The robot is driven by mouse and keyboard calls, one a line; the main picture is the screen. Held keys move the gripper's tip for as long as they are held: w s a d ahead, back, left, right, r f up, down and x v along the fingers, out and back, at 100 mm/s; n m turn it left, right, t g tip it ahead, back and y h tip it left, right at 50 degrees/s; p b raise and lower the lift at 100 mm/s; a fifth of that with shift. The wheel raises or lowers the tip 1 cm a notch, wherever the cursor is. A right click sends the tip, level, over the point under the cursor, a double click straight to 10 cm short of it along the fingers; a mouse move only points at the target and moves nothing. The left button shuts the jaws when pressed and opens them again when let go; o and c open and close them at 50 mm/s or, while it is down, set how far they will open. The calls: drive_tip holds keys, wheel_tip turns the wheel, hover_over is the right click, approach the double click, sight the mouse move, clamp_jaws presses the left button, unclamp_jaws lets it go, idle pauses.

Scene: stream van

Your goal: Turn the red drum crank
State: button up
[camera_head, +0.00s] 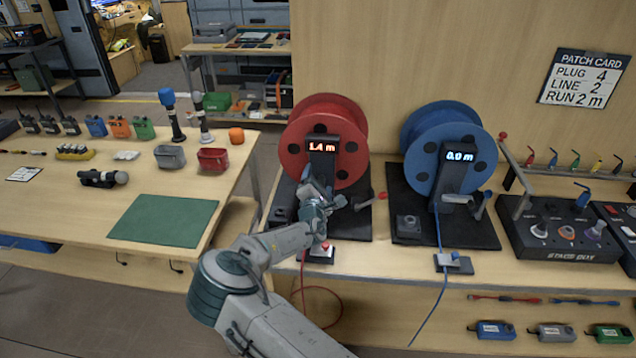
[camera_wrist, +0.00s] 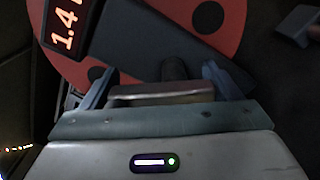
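The red drum (camera_head: 298,148) stands on a dark base, its display (camera_head: 322,147) reading 1.4 m. My gripper (camera_head: 322,200) is low in front of the drum's post and hides most of the crank area in the head view. In the wrist view my gripper (camera_wrist: 165,85) has its fingers wide apart. A dark round stub (camera_wrist: 174,69) shows between them, in front of the grey post (camera_wrist: 170,40). I cannot tell whether this stub is the crank's grip or its hub. No clear contact with the fingers shows.
The stage box (camera_head: 560,235) is further right. A table with a green mat (camera_head: 165,220) is at left.

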drive_tip(key=shift+c, duration=0.8)
drive_tip(key=shift+f+m+b, duration=0.15)
drive_tip(key=shift+m+b, duration=0.15)
drive_tip(key=shift+b, duration=0.2)
